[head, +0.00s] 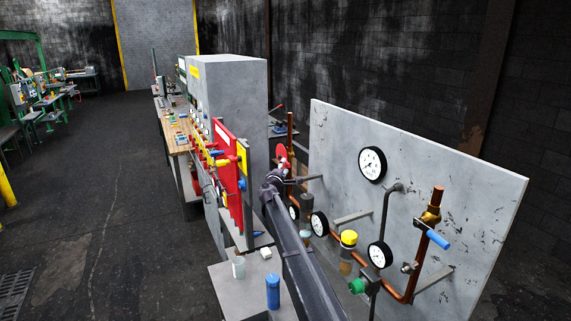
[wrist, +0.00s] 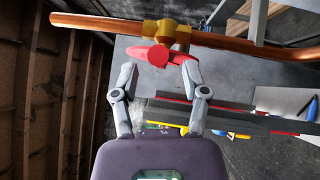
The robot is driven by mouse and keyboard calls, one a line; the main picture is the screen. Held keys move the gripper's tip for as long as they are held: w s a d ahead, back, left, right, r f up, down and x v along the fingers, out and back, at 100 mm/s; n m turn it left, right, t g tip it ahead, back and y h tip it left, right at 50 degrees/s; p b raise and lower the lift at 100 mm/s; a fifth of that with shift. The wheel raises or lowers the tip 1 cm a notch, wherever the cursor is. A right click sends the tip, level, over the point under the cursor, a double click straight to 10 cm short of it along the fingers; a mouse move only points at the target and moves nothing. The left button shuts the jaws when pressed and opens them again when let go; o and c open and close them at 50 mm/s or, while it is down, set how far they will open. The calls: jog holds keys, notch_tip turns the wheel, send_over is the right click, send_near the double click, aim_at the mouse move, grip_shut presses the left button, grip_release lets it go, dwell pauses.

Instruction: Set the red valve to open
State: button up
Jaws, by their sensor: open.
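The red valve handle (wrist: 150,53) shows in the wrist view, in front of a brass valve body (wrist: 166,31) on a copper pipe (wrist: 225,42). My gripper (wrist: 158,72) is open, with one finger on each side of the red handle. The right finger is very close to the handle's right part; I cannot tell whether it touches. In the head view the red handle (head: 283,158) shows small at the end of my arm, beside my gripper (head: 280,176). The handle's far end is partly hidden in the wrist view.
A grey panel (head: 330,135) with several gauges stands to the right. A blue-handled valve (head: 438,239) sits on a copper pipe. A red tool board (head: 229,170) and a grey cabinet (head: 233,90) stand close on the left. A blue bottle (head: 273,291) stands on a low table.

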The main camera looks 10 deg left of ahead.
aim_at(286, 163)
jog(key=shift+x, duration=1.55)
grip_shut()
